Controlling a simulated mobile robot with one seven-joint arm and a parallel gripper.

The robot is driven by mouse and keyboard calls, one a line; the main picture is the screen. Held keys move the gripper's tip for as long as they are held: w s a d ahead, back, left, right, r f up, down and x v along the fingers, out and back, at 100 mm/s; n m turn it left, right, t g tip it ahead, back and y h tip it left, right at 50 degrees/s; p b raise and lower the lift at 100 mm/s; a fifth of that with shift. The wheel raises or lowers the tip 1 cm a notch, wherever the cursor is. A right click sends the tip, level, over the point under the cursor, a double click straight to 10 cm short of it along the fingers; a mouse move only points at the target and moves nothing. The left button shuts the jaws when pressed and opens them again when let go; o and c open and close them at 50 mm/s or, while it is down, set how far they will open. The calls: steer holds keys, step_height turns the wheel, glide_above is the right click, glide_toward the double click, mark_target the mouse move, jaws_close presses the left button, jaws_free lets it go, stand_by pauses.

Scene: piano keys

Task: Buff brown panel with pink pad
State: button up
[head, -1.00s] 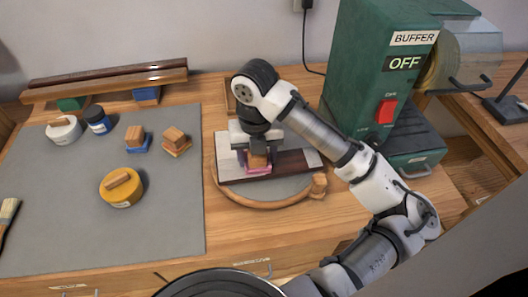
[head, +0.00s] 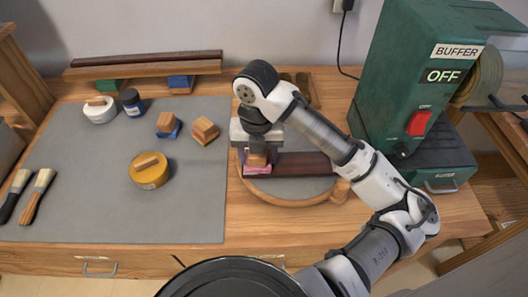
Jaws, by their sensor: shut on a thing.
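The brown panel (head: 305,164) lies flat on a round wood-rimmed stand on the bench. Its surface right of my gripper looks dark reddish brown. My gripper (head: 257,156) points down over the panel's left end, shut on the wooden handle of the pink pad (head: 252,171). The pad's pink base is down at the panel's left front corner and appears to touch it. My gripper and the pad hide the panel's left end, so the surface there cannot be judged.
A grey mat (head: 120,205) at left holds a yellow round tin (head: 150,171), a blue pad (head: 168,126), an orange pad (head: 205,131), a white pot (head: 100,109), a dark jar (head: 131,102) and brushes (head: 36,197). A green buffer machine (head: 410,85) reading OFF stands at right.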

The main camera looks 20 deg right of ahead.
mark_target(299, 152)
steer(key=shift+w+a+r, duration=0.1)
steer(key=shift+w+a, duration=0.1)
steer(key=shift+a, duration=0.45)
steer(key=shift+w+a, duration=0.2)
steer(key=shift+a, duration=0.45)
steer(key=shift+w+d, duration=0.25)
steer(key=shift+w, duration=0.5)
steer(key=shift+w+d, duration=0.2)
steer(key=shift+w, duration=0.5)
steer(key=shift+s+d, duration=0.25)
steer(key=shift+d, duration=0.6)
steer(key=shift+s+d, duration=0.2)
steer(key=shift+d, duration=0.6)
steer(key=shift+s+d+b, duration=0.3)
steer(key=shift+s+d, duration=0.15)
steer(key=shift+d, duration=1.1)
steer(key=shift+s+d+b, duration=0.35)
steer(key=shift+s+d, duration=0.05)
steer(key=shift+d, duration=1.2)
steer(key=shift+s+d+b, duration=0.3)
steer(key=shift+s+d, duration=0.15)
steer(key=shift+d, duration=1.1)
steer(key=shift+s+d, duration=0.45)
steer(key=shift+d, duration=1.2)
steer(key=shift+s+d, duration=0.4)
steer(key=shift+d, duration=1.2)
steer(key=shift+s+d, duration=0.45)
steer(key=shift+d, duration=1.2)
